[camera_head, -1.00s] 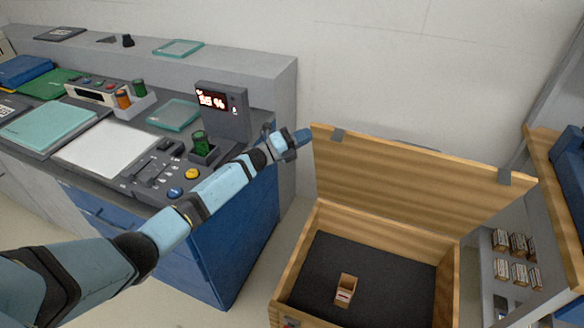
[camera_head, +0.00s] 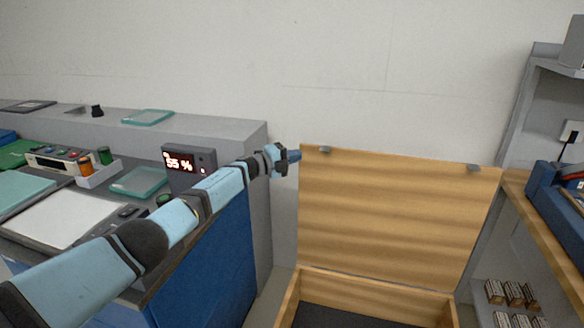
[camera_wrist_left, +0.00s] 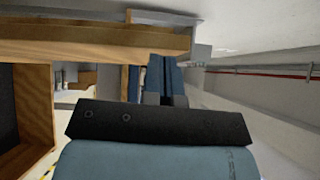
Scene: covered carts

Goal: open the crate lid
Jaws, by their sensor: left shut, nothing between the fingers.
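The wooden crate (camera_head: 289,301) stands at the bottom of the head view, with only its upper edges and part of its dark floor showing. Its lid (camera_head: 395,215) stands raised at the back, roughly upright in front of the wall, with two grey fittings on its top edge. My left gripper (camera_head: 292,157) is shut and empty at the lid's upper left corner; whether it touches the lid I cannot tell. In the left wrist view the blue fingers (camera_wrist_left: 166,76) are together, close beside a wooden board. My right gripper is not in view.
A blue and grey console (camera_head: 205,265) with a display (camera_head: 188,165) stands left of the crate, under my left arm. At the right is a wooden-topped bench (camera_head: 545,225) with a blue bin (camera_head: 552,195) and small boxes below. The wall is close behind the lid.

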